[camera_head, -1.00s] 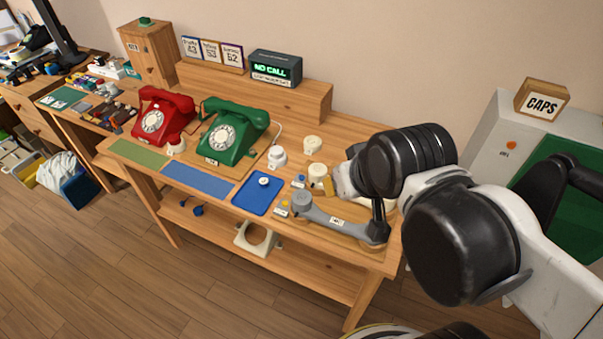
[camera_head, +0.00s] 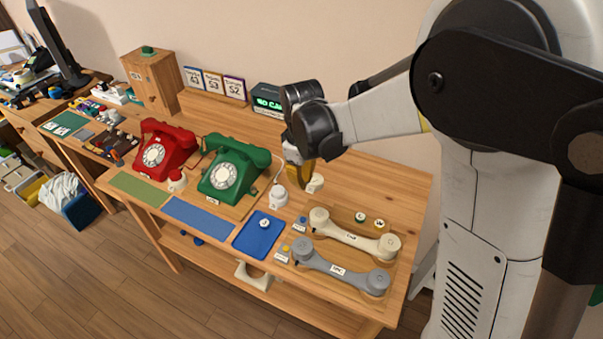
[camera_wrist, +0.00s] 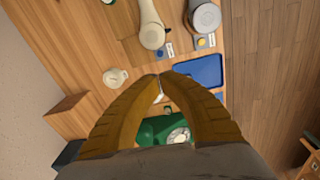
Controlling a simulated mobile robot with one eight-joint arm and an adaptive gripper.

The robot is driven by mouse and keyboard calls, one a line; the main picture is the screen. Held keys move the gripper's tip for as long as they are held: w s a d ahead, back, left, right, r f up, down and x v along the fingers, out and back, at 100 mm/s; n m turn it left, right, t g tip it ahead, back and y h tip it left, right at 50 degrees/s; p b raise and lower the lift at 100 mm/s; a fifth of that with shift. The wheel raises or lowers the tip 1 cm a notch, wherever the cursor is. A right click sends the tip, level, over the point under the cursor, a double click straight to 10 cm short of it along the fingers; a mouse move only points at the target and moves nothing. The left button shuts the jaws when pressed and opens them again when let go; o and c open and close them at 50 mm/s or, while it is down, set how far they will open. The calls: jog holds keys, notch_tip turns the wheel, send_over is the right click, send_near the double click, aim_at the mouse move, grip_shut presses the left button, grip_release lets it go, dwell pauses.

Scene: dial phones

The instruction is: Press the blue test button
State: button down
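The blue test button (camera_head: 302,219) is a small blue knob above a white label, on the table left of the cream handset. In the wrist view, the blue button (camera_wrist: 160,53) shows small beside its label, just beyond my fingertips. My gripper (camera_head: 303,187) has yellow-brown fingers pointing down above the table, behind the button and apart from it. In the wrist view my gripper (camera_wrist: 160,75) has its fingertips together, with nothing visibly held. A yellow button (camera_head: 286,248) with its own label sits nearer the front edge.
The cream handset (camera_head: 352,235) and grey handset (camera_head: 340,270) lie right of the buttons. A blue tray (camera_head: 252,244), green phone (camera_head: 232,168) and red phone (camera_head: 163,150) lie left. White cream-coloured pieces (camera_head: 279,197) stand near my gripper. The table's right rear is mostly clear.

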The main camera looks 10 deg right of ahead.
aim_at(301, 218)
jog(key=shift+n+g, duration=0.5)
jog(key=shift+n, duration=0.1)
jog(key=f, duration=0.1)
jog(key=w+f, duration=0.2)
jog(key=shift+w+a+f+p, duration=0.2)
jog(key=shift+a+f+p, duration=0.1)
jog(key=shift+f, duration=0.1)
jog(key=f+b, duration=0.1)
jog(key=f, duration=0.3)
jog(key=f+b, duration=0.2)
jog(key=f, duration=0.3)
jog(key=f+b, duration=0.1)
jog(key=f, duration=0.4)
jog(key=shift+d+b, duration=0.3)
